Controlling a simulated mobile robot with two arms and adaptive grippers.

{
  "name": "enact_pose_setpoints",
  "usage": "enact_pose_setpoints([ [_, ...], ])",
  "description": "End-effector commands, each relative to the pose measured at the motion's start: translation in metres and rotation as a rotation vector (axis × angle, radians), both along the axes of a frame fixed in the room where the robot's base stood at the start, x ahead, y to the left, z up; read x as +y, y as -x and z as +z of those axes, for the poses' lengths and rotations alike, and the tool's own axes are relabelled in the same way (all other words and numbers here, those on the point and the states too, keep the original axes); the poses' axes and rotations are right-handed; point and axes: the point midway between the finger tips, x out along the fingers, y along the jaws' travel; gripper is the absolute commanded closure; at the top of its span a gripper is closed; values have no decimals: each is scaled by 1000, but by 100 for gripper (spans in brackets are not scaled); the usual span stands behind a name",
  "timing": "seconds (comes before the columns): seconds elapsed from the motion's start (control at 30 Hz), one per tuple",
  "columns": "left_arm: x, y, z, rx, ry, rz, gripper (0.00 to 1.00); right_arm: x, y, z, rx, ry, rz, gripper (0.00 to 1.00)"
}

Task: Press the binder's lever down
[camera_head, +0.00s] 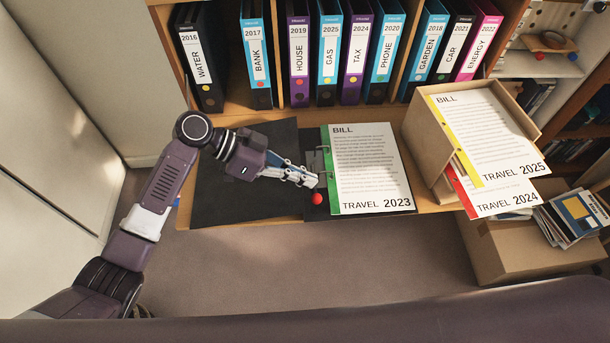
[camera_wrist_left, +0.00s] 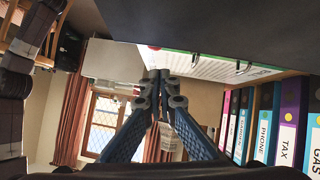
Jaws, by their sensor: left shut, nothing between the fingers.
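The black binder (camera_head: 245,190) lies open on the wooden desk. A bill sheet with a green edge, marked TRAVEL 2023 (camera_head: 370,165), lies on its right half. The binder's metal ring mechanism (camera_head: 316,160) is at the sheet's left edge. The lever's red knob (camera_head: 317,199) shows at the near end of the mechanism. My left gripper (camera_head: 314,181) is shut and empty, its tips just behind the red knob. I cannot tell whether they touch the lever.
Upright labelled binders, such as WATER (camera_head: 200,65) and TAX (camera_head: 357,58), fill the shelf behind. A cardboard file box (camera_head: 415,140) with bill sheets stands on the right. A larger carton (camera_head: 530,250) is below it. The floor in front is clear.

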Motion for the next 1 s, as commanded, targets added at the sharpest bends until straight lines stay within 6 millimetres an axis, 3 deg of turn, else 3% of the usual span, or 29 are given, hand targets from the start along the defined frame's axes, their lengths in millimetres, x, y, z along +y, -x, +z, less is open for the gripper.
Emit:
enact_pose_setpoints([
  [0.27,9,-2,6,-3,-1,2,100,0,-1,0,-3,0,1,63],
  [0.7,81,-12,53,-2,-2,2,100,0,-2,0,-3,1,2,63],
  [1.0,100,-14,66,0,0,0,100,0,-2,0,-3,1,2,63],
])
